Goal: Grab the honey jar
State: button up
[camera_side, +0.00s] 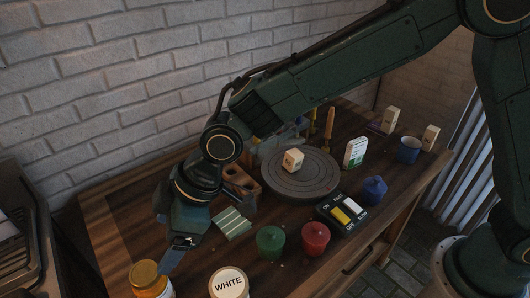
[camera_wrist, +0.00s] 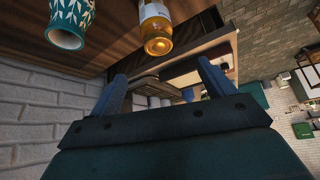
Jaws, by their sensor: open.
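The honey jar (camera_side: 147,281), with a yellow lid and amber body, stands at the bottom left edge of the side view, partly cut off. In the wrist view an amber jar with a pale label (camera_wrist: 157,30) shows at the top, beyond the fingers and apart from them. My gripper (camera_side: 178,256) points down just right of and behind the jar in the side view. In the wrist view my gripper (camera_wrist: 160,73) has its two fingers spread with nothing held between them.
A white-labelled pot (camera_side: 229,284) stands right of the jar, with green (camera_side: 270,242) and red (camera_side: 315,238) pots beyond. A turntable (camera_side: 300,180) carries a small block. A teal patterned cup (camera_wrist: 70,24) is left of the jar in the wrist view. Bare wood (camera_side: 110,225) lies at left.

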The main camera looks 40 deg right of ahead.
aim_at(144, 272)
jog(key=shift+x, duration=3.85)
jog(key=shift+w+f, duration=0.1)
jog(key=shift+f, duration=0.05)
jog(key=shift+x, duration=2.45)
jog(key=shift+w, duration=0.15)
jog(key=shift+d, duration=0.1)
jog(key=c, duration=1.7)
grip_shut()
